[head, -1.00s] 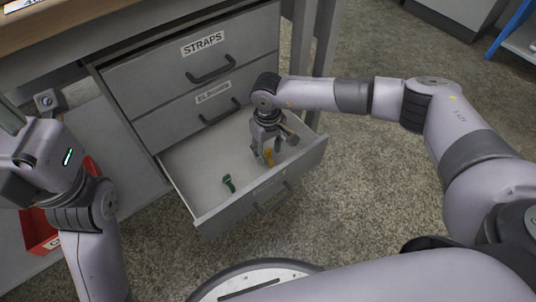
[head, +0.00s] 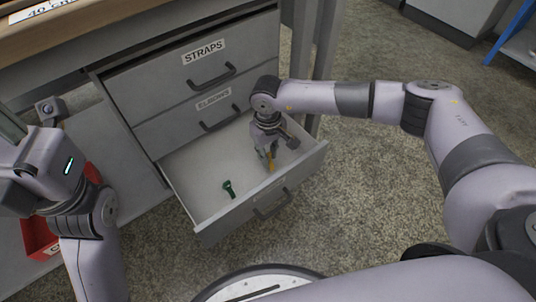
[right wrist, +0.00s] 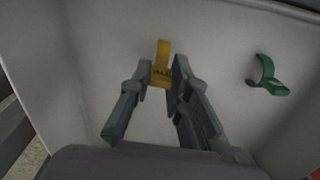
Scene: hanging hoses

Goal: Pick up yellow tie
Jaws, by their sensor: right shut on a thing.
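The yellow tie (head: 270,164) is inside the open bottom drawer, at its right part. In the right wrist view the yellow tie (right wrist: 161,66) lies between the fingertips, with dark marks on it. My right gripper (head: 269,154) reaches down into the drawer and is shut on the yellow tie; it also shows in the right wrist view (right wrist: 163,80). Whether the tie is clear of the drawer floor I cannot tell. My left arm is at the left edge; its fingers are out of view.
A green tie (head: 229,189) lies in the drawer (head: 205,170), left of the yellow one; it also shows in the right wrist view (right wrist: 268,78). Closed drawers stand above, the top one labelled STRAPS (head: 204,52). A red bin (head: 38,236) is at the left.

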